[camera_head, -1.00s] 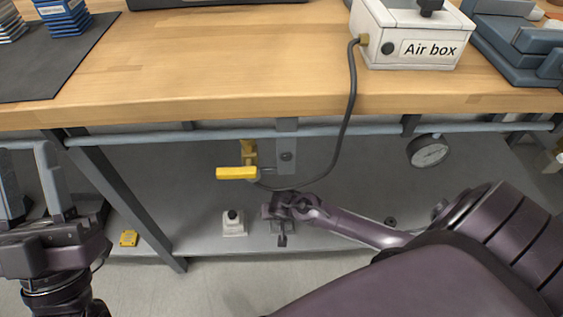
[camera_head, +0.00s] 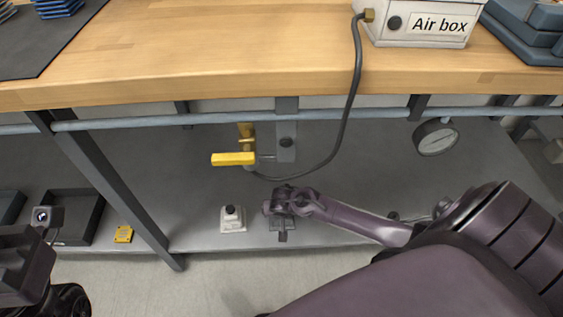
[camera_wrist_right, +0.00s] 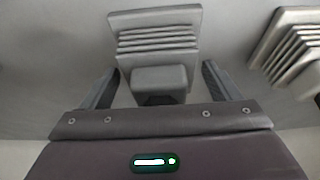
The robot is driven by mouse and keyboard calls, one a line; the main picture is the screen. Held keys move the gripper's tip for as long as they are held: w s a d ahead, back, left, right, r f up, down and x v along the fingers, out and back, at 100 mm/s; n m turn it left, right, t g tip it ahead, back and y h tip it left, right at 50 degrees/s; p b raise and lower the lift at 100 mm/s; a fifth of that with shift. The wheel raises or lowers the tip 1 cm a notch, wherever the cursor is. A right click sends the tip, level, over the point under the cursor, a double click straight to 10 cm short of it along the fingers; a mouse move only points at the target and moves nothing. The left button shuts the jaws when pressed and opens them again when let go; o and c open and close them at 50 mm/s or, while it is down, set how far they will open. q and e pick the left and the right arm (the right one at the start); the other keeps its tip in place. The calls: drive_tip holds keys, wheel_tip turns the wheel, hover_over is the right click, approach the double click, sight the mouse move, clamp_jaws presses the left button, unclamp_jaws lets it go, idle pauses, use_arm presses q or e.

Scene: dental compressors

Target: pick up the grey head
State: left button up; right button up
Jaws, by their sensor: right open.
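In the right wrist view a grey finned head (camera_wrist_right: 152,32) lies on the grey surface, with a smaller grey block (camera_wrist_right: 160,80) at its near side. My right gripper (camera_wrist_right: 161,70) is open, one finger on each side of that block, with gaps showing. In the head view my right gripper (camera_head: 282,228) points down at the lower shelf (camera_head: 340,190); the arm largely hides the head there. My left arm's end (camera_head: 25,265) shows at the lower left; its fingers are not visible.
A second finned part (camera_wrist_right: 285,48) lies to the right. A white block with a black knob (camera_head: 232,220) stands left of my right gripper. Above are a yellow-handled valve (camera_head: 233,159), a hanging hose (camera_head: 345,120), a gauge (camera_head: 436,137) and the bench edge (camera_head: 290,88).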

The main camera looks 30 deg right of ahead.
drive_tip(key=shift+c, duration=0.2)
drive_tip(key=c, duration=1.4)
drive_tip(key=shift+w, duration=0.1)
drive_tip(key=shift+c, duration=0.2)
drive_tip(key=shift+r, duration=0.1)
